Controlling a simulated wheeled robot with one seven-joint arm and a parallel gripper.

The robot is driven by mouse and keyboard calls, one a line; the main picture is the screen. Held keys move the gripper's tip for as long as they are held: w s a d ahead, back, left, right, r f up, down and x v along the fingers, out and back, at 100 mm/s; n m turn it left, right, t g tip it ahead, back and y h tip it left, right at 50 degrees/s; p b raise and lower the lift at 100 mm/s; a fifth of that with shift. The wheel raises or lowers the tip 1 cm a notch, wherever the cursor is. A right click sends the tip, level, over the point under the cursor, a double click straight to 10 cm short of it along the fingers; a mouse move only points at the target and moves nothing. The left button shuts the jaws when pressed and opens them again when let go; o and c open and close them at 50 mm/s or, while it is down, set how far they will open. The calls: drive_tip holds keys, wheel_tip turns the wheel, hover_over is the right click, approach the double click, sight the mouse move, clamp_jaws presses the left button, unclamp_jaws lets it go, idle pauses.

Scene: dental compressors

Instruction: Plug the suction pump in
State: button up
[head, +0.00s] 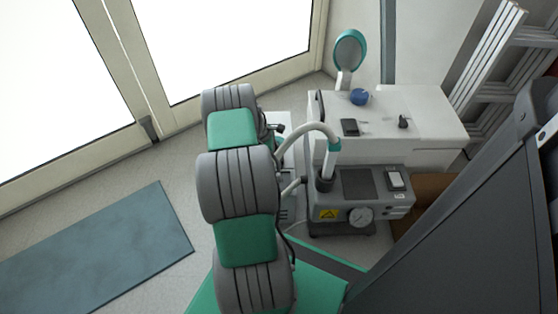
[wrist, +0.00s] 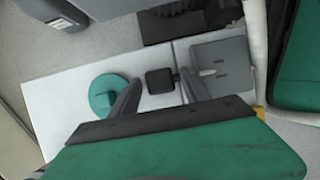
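The suction pump (head: 372,184) appears to be the grey unit with a round gauge and a yellow warning label, right of my arm in the head view. A pale hose rises from it and bends left. In the wrist view, my gripper (wrist: 162,80) has its two dark fingers spread apart over a white panel. A small black block (wrist: 160,80) shows between the fingertips; I cannot tell whether they touch it. A grey square plate (wrist: 228,63) with slots, perhaps a socket, lies right of it. In the head view my arm hides most of the gripper.
A teal round piece (wrist: 104,97) is on the white panel. A white cabinet (head: 432,108) behind the pump carries a black box (head: 350,127), a blue item (head: 360,97) and a small dark item (head: 403,122). A blue-grey mat (head: 100,255) lies left.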

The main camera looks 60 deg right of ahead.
clamp_jaws()
idle(0.3)
wheel_tip(320, 180, up, 10)
drive_tip(key=p, duration=0.4)
drive_tip(key=shift+p, duration=0.3)
